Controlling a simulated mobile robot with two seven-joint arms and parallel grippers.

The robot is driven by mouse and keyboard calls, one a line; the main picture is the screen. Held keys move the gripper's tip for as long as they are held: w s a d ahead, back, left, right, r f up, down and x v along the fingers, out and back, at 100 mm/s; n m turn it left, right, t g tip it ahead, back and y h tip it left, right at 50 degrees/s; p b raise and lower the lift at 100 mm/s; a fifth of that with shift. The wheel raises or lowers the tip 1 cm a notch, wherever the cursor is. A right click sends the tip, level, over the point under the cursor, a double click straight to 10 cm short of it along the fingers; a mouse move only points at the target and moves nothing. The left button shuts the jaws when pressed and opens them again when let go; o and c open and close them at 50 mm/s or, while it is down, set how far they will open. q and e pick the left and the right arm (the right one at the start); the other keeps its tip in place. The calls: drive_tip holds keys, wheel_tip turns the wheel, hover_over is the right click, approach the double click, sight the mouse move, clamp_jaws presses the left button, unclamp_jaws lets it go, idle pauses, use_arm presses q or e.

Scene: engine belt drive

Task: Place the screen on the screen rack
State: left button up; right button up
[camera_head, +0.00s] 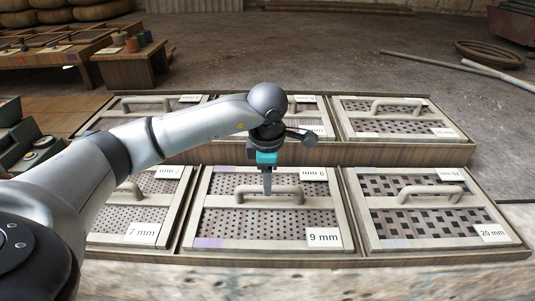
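The 9 mm screen (226,219) is a framed perforated panel with a pale raised handle (288,190) and white labels. It lies flat in the middle of the front row of the wooden screen rack (330,259). My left gripper (267,190) points down at this handle, its finger overlapping the middle of the bar. The fingers line up edge-on, so their gap is hidden, and I cannot tell whether they grip the bar. My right gripper is not in view.
A 20 mm screen (440,217) lies to the right and a 7 mm screen (118,224) to the left, partly behind my arm. A back row holds more screens, one at right (390,124). A small wooden stand (128,68) is at upper left. Open floor lies behind.

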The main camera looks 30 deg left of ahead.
use_arm(q)
wheel_tip(320, 180, up, 7)
drive_tip(key=s+p, duration=0.1)
drive_tip(key=shift+d+p, duration=0.35)
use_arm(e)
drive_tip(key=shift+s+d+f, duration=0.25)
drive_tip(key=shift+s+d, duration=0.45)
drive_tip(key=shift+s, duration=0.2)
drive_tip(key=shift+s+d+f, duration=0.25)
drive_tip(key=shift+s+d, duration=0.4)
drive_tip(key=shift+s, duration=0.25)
use_arm(q)
drive_tip(key=shift+f, duration=0.1)
